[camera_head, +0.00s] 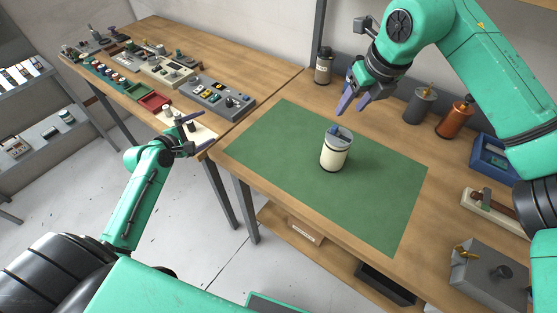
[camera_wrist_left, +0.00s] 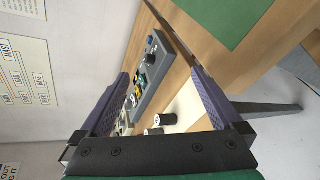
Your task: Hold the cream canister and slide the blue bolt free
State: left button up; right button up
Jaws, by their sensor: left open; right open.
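The cream canister (camera_head: 334,152) stands upright on the green mat (camera_head: 282,128), with a grey top and dark bands. The blue bolt (camera_head: 335,129) shows as a small blue piece at its top; its fit is too small to tell. My right gripper (camera_head: 354,106) is open and empty above the mat's back edge, up and right of the canister and apart from it. My left gripper (camera_head: 190,124) is open and empty, left of the mat by the other table's edge. In the left wrist view its two purple fingers (camera_wrist_left: 158,100) are spread apart; the canister is not in that view.
Canisters in grey (camera_head: 420,106) and copper (camera_head: 455,120) stand behind the mat at right, and a dark one (camera_head: 323,66) at the back. A blue box (camera_head: 492,157) and a grey box (camera_head: 488,278) sit at right. A control panel (camera_head: 217,95) lies on the left table. The mat around the canister is clear.

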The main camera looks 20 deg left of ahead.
pick_arm(q)
jog(key=w+d+r+n+t+h, duration=0.25)
jog(key=d+r+n+t, duration=0.2)
jog(key=d+r, duration=0.35)
jog(key=w+d+r+n+t+h, duration=0.25)
jog(key=d+r+n, duration=0.35)
jog(key=d+r, duration=0.3)
jog(key=m+g+h, duration=0.5)
jog(key=g+h, duration=0.1)
jog(key=g, duration=0.2)
send_near(338, 143)
jog(key=a+f, duration=0.2)
jog(key=a, duration=0.1)
jog(key=shift+s+a+f, duration=0.15)
jog(key=shift+s+f, duration=0.2)
jog(key=shift+f, duration=0.05)
jog(key=shift+d+f, duration=0.1)
jog(key=shift+d, duration=0.15)
jog(key=x, duration=1.4)
jog(key=shift+w, duration=0.3)
jog(key=shift+c, duration=0.3)
